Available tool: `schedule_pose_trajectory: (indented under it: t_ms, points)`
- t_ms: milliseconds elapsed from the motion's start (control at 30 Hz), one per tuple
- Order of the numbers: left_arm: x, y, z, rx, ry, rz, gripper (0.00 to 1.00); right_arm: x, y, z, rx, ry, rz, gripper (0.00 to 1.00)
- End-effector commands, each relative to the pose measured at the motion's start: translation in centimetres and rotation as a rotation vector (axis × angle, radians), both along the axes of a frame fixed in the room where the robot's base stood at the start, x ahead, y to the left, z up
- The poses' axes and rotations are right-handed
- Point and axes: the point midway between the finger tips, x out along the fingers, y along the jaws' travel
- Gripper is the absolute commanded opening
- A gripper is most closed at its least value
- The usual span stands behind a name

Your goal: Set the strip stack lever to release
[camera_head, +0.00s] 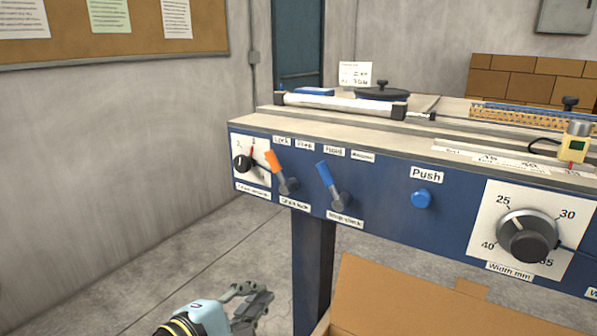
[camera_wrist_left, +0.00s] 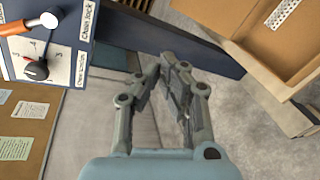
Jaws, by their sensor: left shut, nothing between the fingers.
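The blue lever (camera_head: 326,178) on the blue front panel tilts up and left, toward a label that seems to read Hold (camera_head: 334,150). A smaller label (camera_head: 363,156), too blurred to read surely, is to its right. The plate below the lever (camera_head: 345,218) seems to name the strip stack. My left gripper (camera_head: 259,297) is shut and empty, low in front of the panel, below and left of the lever and apart from it. In the left wrist view its fingers (camera_wrist_left: 163,70) are together; the blue lever is not seen there. My right gripper is not in view.
An orange lever (camera_head: 272,162), also in the wrist view (camera_wrist_left: 17,27), stands left of the blue one, beside a small black dial (camera_head: 242,162). A blue push button (camera_head: 421,198) and a width knob (camera_head: 527,237) are to the right. A cardboard box (camera_head: 400,300) is below the panel.

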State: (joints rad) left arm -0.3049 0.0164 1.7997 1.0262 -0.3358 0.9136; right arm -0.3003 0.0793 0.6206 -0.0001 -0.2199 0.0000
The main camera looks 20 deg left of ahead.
Motion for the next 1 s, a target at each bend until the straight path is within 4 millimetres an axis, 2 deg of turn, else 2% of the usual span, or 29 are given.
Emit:
schedule_pose_trajectory:
  t_ms: [33, 100, 200, 300, 367, 767, 867, 1000]
  points:
    - [0.5, -0.4, 3.9, -0.060, -0.053, 0.003, 0.00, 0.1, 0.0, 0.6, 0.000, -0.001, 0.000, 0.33]
    - [0.9, -0.8, 8.3, -0.128, -0.118, 0.003, 0.00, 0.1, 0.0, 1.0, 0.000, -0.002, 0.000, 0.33]
    - [1.0, -1.1, 12.9, -0.183, -0.190, -0.002, 0.00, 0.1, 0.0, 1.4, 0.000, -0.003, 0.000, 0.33]
    - [0.9, -1.2, 15.7, -0.200, -0.234, -0.004, 0.00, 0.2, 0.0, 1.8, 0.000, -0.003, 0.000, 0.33]
    - [0.9, -1.3, 16.4, -0.202, -0.241, -0.003, 0.00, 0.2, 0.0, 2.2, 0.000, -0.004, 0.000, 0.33]
    - [1.1, -1.3, 16.2, -0.200, -0.237, -0.002, 0.00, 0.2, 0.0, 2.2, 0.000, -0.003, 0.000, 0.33]
    - [1.9, -1.5, 16.2, -0.200, -0.238, -0.001, 0.00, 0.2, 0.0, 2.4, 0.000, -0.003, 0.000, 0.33]
    - [4.0, -2.2, 16.5, -0.201, -0.239, -0.001, 0.00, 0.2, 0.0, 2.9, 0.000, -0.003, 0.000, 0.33]
